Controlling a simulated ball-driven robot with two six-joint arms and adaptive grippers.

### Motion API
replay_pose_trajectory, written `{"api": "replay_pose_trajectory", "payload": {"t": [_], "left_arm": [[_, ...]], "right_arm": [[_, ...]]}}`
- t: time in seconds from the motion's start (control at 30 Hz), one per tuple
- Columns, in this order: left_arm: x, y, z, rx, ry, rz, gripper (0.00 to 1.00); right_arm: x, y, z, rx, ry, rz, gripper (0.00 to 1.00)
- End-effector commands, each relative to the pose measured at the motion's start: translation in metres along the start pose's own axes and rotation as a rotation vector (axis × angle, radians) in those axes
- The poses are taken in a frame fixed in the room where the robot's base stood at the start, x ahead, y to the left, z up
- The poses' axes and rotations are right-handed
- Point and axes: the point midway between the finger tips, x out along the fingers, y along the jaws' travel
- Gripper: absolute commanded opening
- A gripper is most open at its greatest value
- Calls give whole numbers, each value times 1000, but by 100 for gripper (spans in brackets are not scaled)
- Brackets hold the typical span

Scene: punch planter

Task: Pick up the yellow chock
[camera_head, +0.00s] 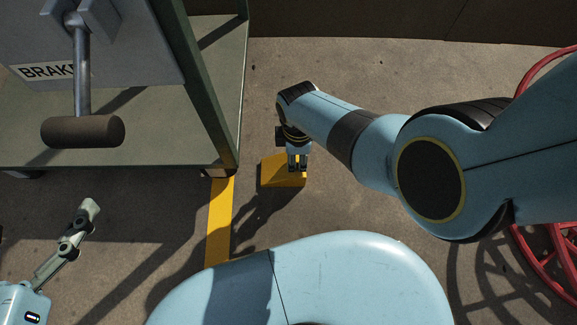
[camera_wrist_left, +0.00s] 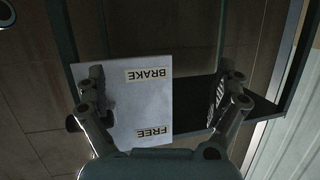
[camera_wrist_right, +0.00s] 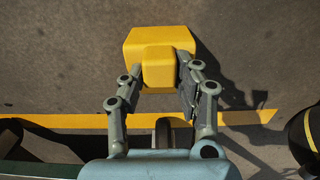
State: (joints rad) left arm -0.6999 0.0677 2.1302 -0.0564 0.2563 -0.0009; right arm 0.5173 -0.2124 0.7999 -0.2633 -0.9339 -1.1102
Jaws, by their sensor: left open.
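The yellow chock (camera_head: 273,172) is on the concrete floor, right of the cart, in the head view. In the right wrist view its wide body (camera_wrist_right: 137,42) has a smaller raised block (camera_wrist_right: 158,68) facing the camera. My right gripper (camera_head: 297,163) points down at the chock. In the right wrist view its fingers (camera_wrist_right: 162,72) are drawn in on both sides of the raised block and look shut on it. Whether the chock is clear of the floor, I cannot tell. My left gripper (camera_wrist_left: 158,78) is open and empty, facing a grey panel (camera_wrist_left: 150,110).
A green-framed cart (camera_head: 205,80) stands at upper left, with a brake lever (camera_head: 82,131) hanging from its panel. A yellow floor line (camera_head: 220,215) runs beside the chock. A red wheel-like object (camera_head: 545,255) is at the right. The floor around the chock looks free.

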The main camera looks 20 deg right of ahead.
Motion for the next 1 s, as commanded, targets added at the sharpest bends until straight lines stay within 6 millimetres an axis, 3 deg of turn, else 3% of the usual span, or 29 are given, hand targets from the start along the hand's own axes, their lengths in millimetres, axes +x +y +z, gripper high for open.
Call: {"api": "replay_pose_trajectory", "payload": {"t": [0.03, 0.2, 0.67, 0.87, 1.0], "left_arm": [[0, 0, 0, 0, 0, 0, 100], [0, 0, 0, 0, -1, 0, 100], [0, 0, 1, -2, -15, -1, 100], [-11, 0, 28, -15, -162, -2, 100], [-30, 0, 57, -28, -337, -1, 100]], "right_arm": [[0, 0, 0, 0, 0, 0, 20], [0, 0, 0, 0, 0, 0, 0], [-3, 1, 0, 0, 1, 2, 0], [-14, 2, -1, 0, 1, 4, 0], [-26, 3, -1, 0, 2, 5, 0]]}}
